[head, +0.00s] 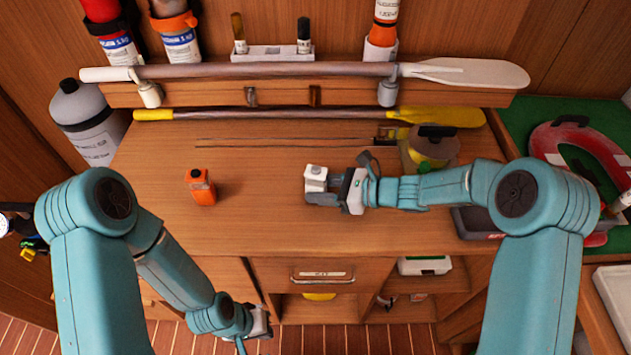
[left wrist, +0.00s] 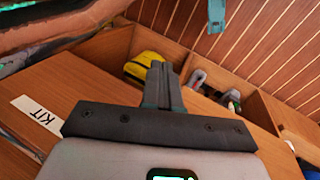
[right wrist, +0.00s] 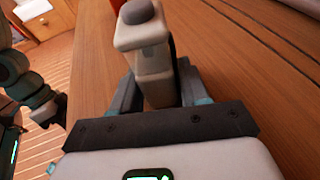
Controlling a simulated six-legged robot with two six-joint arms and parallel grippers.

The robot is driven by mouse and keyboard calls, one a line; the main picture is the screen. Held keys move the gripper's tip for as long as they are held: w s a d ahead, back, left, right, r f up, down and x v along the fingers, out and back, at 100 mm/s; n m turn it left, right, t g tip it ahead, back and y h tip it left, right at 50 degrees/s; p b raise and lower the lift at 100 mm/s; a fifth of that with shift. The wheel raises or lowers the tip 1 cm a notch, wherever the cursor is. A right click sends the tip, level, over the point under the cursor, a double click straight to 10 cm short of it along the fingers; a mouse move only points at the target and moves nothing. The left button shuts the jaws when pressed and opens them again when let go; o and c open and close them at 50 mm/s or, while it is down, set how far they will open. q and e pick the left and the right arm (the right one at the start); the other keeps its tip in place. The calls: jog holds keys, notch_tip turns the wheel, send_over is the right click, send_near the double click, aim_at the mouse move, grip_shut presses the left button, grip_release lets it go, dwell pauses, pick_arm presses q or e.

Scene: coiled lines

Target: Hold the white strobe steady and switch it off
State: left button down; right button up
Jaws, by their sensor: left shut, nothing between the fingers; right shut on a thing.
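The white strobe (head: 315,174) is a small white block just above or on the wooden bench, near its middle. My right gripper (head: 322,192) is shut on it from the right. In the right wrist view the white strobe (right wrist: 148,50) stands out between both fingers (right wrist: 157,90), with a grey rounded knob on its end. I cannot tell whether it is lit. My left gripper (head: 254,330) is low in front of the bench, below the drawer and well away from the strobe. In the left wrist view its fingers (left wrist: 160,85) are together and empty.
An orange device (head: 201,187) stands on the bench left of the strobe. Oars (head: 300,71) lie along the back. A drawer marked KIT (head: 322,275) is in the bench front. The bench front middle is clear.

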dwell(0.3)
pick_arm(q)
jog(key=w+a+r+m+g+y, duration=0.1)
jog(key=w+r+m+y, duration=0.2)
jog(key=r+m, duration=0.4)
jog(key=w+r+m+g+y, duration=0.2)
jog(key=w+r+m+y, duration=0.2)
jog(key=r, duration=0.4)
notch_tip(320, 180, up, 25)
jog(key=m+t+h, duration=0.5)
jog(key=t+h, duration=0.2)
jog(key=t, duration=0.4)
send_over(315, 172)
jog(key=shift+f, duration=4.25)
